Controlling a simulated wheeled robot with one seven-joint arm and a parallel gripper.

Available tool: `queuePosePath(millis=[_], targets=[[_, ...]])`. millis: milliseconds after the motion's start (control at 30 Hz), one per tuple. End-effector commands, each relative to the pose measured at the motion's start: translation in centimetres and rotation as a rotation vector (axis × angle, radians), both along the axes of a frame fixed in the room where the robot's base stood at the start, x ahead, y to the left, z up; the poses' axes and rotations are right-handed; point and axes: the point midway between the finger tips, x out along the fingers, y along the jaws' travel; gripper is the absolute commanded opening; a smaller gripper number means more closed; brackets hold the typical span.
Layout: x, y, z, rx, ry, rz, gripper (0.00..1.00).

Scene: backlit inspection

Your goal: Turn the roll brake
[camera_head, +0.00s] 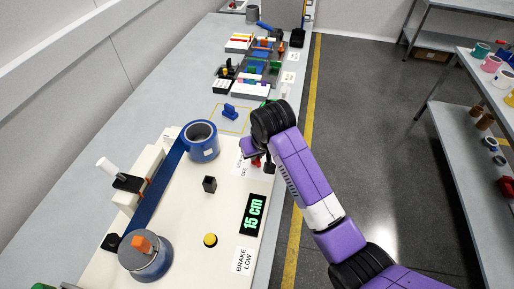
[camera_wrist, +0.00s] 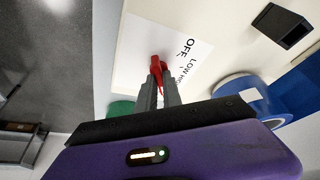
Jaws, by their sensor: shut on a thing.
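The red brake handle (camera_wrist: 155,63) shows in the wrist view between the fingertips of my gripper (camera_wrist: 159,82), which is shut on it. A white label (camera_wrist: 185,52) with OFF, LOW and a partly covered further word lies beside it. In the head view my gripper (camera_head: 258,163) is over the right edge of the cream panel (camera_head: 190,225), and only a bit of red shows there. The BRAKE LOW sign (camera_head: 243,260) stands at the panel's lower right. A blue roll (camera_head: 203,155) and a roll with an orange knob (camera_head: 143,245) are joined by a blue band (camera_head: 160,185).
A display (camera_head: 254,214) reads 15 cm. A yellow button (camera_head: 210,240) and a black block (camera_head: 209,184) stand on the panel. A white-topped lever (camera_head: 106,166) is at left. Trays of parts (camera_head: 255,70) fill the far bench; floor lies to the right.

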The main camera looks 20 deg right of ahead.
Motion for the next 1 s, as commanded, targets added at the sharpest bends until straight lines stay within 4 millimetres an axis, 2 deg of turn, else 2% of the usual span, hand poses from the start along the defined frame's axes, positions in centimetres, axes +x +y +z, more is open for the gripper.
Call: queuePosePath(millis=[300,733,767,867,1000], targets=[[0.06,0.02,0.15,0.0,-0.002,-0.083,0.0],[0.09,-0.02,0.09,0.0,-0.003,-0.092,0.0],[0.09,-0.02,0.09,0.0,-0.003,-0.092,0.14],[0.08,0.0,0.08,0.0,-0.002,-0.092,0.32],[0.06,0.03,0.05,0.0,-0.001,-0.091,0.32]])
